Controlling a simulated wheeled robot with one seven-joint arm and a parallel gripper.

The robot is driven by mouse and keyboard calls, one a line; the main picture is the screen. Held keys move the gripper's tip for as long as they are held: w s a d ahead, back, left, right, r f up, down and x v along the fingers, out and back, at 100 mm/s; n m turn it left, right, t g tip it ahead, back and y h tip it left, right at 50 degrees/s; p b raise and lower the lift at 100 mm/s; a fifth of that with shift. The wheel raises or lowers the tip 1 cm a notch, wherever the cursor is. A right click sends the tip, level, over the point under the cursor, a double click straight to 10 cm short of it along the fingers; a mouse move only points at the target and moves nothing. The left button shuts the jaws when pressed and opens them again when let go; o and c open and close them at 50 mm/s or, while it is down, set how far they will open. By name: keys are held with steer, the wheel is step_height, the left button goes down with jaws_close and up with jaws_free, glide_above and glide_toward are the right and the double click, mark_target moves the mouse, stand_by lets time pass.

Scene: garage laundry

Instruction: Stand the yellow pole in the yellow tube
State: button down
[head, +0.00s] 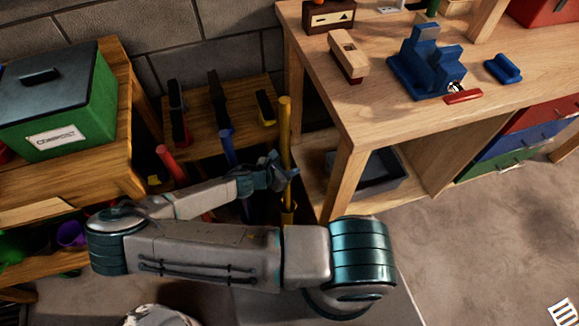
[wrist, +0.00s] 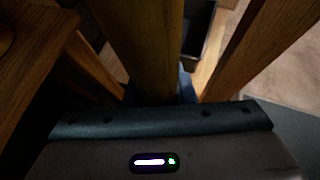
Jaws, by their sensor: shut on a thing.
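The yellow pole (head: 285,125) stands roughly upright in front of the wooden rack, and its top reaches above the rack's surface. My gripper (head: 285,173) is shut on it around its middle. In the wrist view the pole (wrist: 148,50) runs up close in front of the gripper, dim and brownish; the fingertips are hidden there. The yellow tube (head: 288,215) shows below my gripper, partly covered by my arm. The pole lines up with the tube, but I cannot tell whether its lower end is inside.
A red pole (head: 170,162) and a blue pole (head: 228,148) lean at the rack (head: 205,135) on the left. The workbench (head: 345,120) has a leg close right of the yellow pole, with a dark bin (head: 370,172) on its lower shelf. Open floor (head: 470,240) lies at right.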

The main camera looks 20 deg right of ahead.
steer(key=shift+f+b, duration=1.6)
steer(key=shift+f, duration=1)
steer(key=c, duration=1.1)
jaws_free()
steer(key=shift+r, duration=0.15)
step_height(320, 180, up, 30)
steer(key=p, duration=1.8)
steer(key=shift+p, duration=0.35)
